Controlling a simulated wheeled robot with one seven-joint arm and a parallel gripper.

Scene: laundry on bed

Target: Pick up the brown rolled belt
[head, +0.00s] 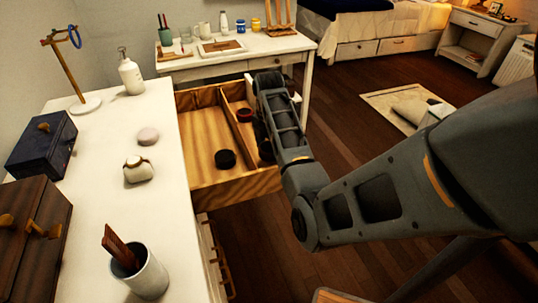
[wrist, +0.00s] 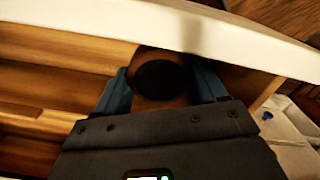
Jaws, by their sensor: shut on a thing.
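My gripper (wrist: 160,88) is shut on a round brown roll with a dark round face, which I take to be the brown rolled belt (wrist: 170,101). The blue fingers sit on either side of it in the wrist view. In the head view my gripper (head: 264,145) is down over the right part of the open wooden drawer (head: 228,190), and my arm hides most of it and the held roll. A black roll (head: 225,159) lies in the drawer's left compartment. A reddish-brown roll (head: 245,115) lies beyond, left of my arm.
The white dresser top (head: 170,215) at left holds a jewellery stand, a pump bottle, boxes and a cup (head: 147,275). A white desk (head: 235,48) stands behind the drawer. In the wrist view a white edge (wrist: 150,28) crosses close to the gripper.

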